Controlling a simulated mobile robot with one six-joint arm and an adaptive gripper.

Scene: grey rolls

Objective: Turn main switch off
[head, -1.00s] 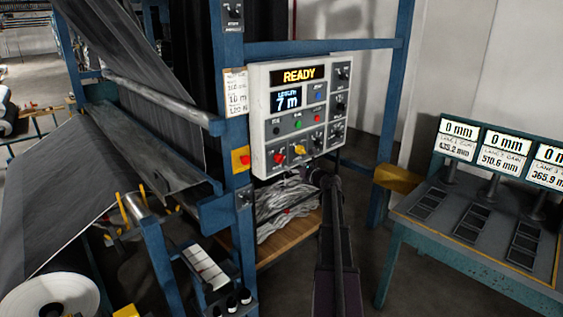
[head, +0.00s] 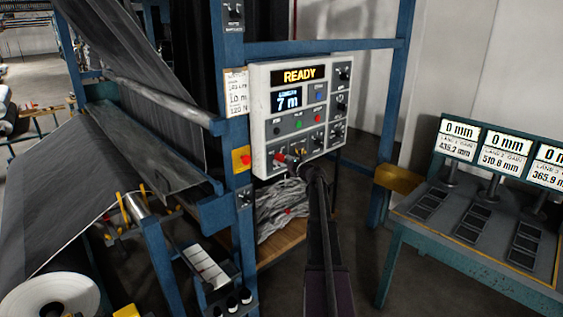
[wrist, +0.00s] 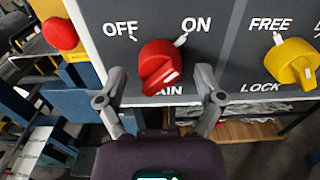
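The main switch is a red rotary knob (wrist: 160,62) on a dark grey panel, with OFF at its upper left and ON at its upper right. Its grip seems to slant up toward ON. The word below is partly hidden and ends in "AIN". My gripper (wrist: 161,76) is open, one finger on each side of the knob, with gaps showing between fingers and knob. In the head view the control box (head: 300,112) reads READY and 7 m. The gripper end (head: 297,163) is in front of its lower left part and hides some knobs.
A yellow knob (wrist: 291,62) marked FREE and LOCK is to the right of the red one. A red button on a yellow plate (head: 241,159) is left of the box, on a blue post. A bench with displays (head: 480,205) stands at the right.

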